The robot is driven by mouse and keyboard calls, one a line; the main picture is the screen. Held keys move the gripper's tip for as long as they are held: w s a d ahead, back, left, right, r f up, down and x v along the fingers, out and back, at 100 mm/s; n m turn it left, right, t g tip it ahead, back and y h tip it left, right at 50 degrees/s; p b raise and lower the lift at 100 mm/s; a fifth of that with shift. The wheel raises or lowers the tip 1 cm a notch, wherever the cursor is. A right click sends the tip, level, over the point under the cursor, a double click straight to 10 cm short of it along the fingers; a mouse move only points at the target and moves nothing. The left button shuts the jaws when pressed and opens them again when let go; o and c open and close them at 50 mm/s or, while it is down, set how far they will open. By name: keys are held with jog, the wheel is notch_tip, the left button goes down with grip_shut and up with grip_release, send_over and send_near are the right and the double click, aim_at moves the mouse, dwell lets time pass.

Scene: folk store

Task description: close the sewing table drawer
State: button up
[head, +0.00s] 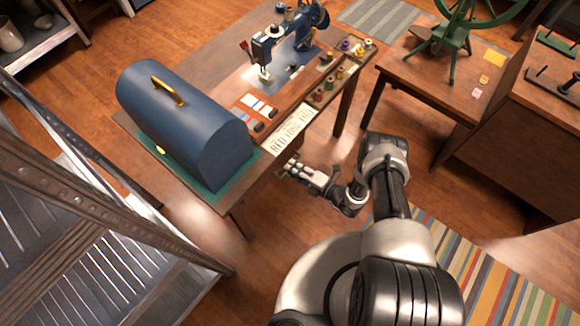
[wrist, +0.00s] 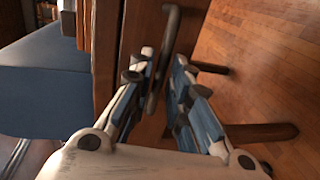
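The wooden sewing table (head: 207,70) carries a sewing machine (head: 285,45). In the head view my gripper (head: 290,167) is at the table's near long side, below the label strip. In the wrist view my gripper (wrist: 165,60) is open, its two blue-padded fingers apart. A dark bar handle (wrist: 168,40) on a brown wooden front (wrist: 133,32) stands between the fingertips. I cannot tell whether a finger touches it. How far the drawer is out is hidden in the head view by the tabletop and my gripper.
A blue case (head: 180,115) with a brass handle stands on a green mat at the table's left end. Another wooden table (head: 420,75) stands right; a metal rack (head: 60,215) stands left. Floor around my arm is mostly clear.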

jog(key=shift+x, duration=1.1)
jog(key=shift+c, duration=0.6)
grip_shut()
